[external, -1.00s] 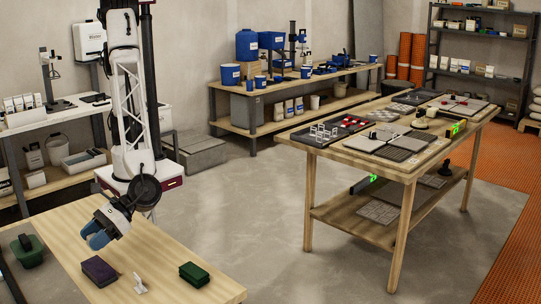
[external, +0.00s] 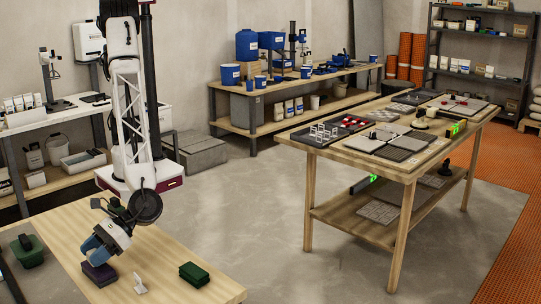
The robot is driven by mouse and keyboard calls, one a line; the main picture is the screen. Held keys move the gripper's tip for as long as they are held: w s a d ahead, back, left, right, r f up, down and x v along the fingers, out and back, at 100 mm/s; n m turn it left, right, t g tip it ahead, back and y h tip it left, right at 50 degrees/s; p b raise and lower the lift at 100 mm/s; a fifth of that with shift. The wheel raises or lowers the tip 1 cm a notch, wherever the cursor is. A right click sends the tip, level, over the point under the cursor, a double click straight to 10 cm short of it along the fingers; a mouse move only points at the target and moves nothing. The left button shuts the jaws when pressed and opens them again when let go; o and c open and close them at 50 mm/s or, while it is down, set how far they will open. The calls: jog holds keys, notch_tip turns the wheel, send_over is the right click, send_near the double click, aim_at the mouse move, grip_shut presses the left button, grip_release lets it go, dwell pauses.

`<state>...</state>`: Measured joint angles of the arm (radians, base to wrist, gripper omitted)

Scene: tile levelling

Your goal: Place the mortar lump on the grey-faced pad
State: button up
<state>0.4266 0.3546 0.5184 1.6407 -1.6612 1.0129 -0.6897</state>
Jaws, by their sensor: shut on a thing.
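My gripper (external: 90,254), with blue fingers, points down at the left part of the near wooden table. It is shut, and what it holds is hidden by the fingers; no mortar lump shows elsewhere on this table. Directly below the fingertips lies a dark purple pad (external: 100,276), partly covered by the gripper. I cannot tell whether the fingers or their load touch it. A green pad (external: 194,274) lies further right. No clearly grey face shows on either pad from this view.
A small white piece (external: 140,284) stands on the near table (external: 165,252) between the two pads. A green tub (external: 28,251) with a dark object sits at the far left. The table's right back part is clear. A larger workbench with tiles stands well apart.

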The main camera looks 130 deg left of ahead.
jog(key=shift+f, duration=0.6)
jog(key=shift+f, duration=0.15)
jog(key=o, duration=1)
jog(key=shift+c, duration=0.2)
jog(key=shift+a+r, duration=0.2)
jog(key=shift+r, duration=0.05)
jog(key=v, duration=1.1)
jog(key=shift+a, duration=0.3)
jog(key=shift+r, duration=0.1)
